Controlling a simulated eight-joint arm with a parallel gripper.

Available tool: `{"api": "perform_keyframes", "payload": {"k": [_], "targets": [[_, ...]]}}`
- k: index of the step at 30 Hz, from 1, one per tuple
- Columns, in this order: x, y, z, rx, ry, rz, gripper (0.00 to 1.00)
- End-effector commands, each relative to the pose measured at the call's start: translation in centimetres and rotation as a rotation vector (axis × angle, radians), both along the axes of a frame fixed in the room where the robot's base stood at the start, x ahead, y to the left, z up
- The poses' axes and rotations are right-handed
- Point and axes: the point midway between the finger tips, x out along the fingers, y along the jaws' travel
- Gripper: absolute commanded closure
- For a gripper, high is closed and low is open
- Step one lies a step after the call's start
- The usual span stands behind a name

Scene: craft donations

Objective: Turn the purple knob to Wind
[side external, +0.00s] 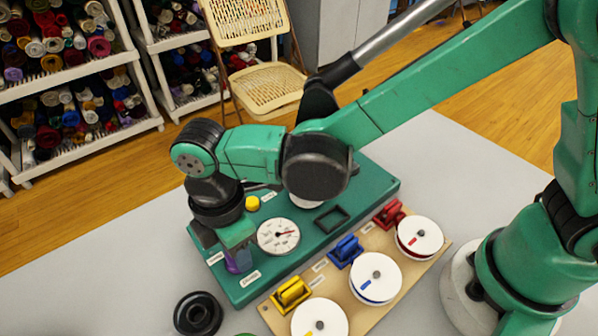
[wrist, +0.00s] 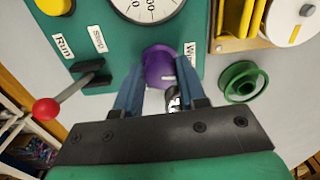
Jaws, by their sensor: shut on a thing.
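The purple knob (wrist: 159,62) sits on the green panel (wrist: 212,14). In the wrist view it is between the two blue fingers of my gripper (wrist: 160,80), which are shut on it. A white label (wrist: 189,48) beginning "Wi" lies to the right of the knob and is partly hidden by a finger. A small light mark shows on the knob, but I cannot tell its exact setting. In the side view my gripper (side external: 238,255) points down over the panel's near left corner, and only a little purple shows between its fingers.
Beside the knob are a round gauge (side external: 278,236), a yellow button (side external: 252,203) and a red-tipped lever (wrist: 46,111) with "Run" and "Stop" labels. A wooden board (side external: 343,302) with several spools stands at right. A black spool (side external: 198,313) and a green spool (wrist: 242,82) lie nearby.

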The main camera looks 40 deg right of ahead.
Motion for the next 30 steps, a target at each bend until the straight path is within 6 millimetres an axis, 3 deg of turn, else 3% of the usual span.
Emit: {"api": "perform_keyframes", "payload": {"k": [9, 24, 25, 27, 30], "targets": [[0.01, -0.01, 0.03, -0.002, 0.001, 0.102, 1.0], [0.01, -0.01, 0.03, -0.001, 0.0, 0.117, 1.0], [0.01, -0.01, 0.03, -0.001, 0.0, 0.117, 0.56], [0.01, 0.0, 0.03, -0.001, 0.0, 0.117, 0.36], [0.01, 0.0, 0.02, 0.0, 0.0, 0.117, 0.32]]}}
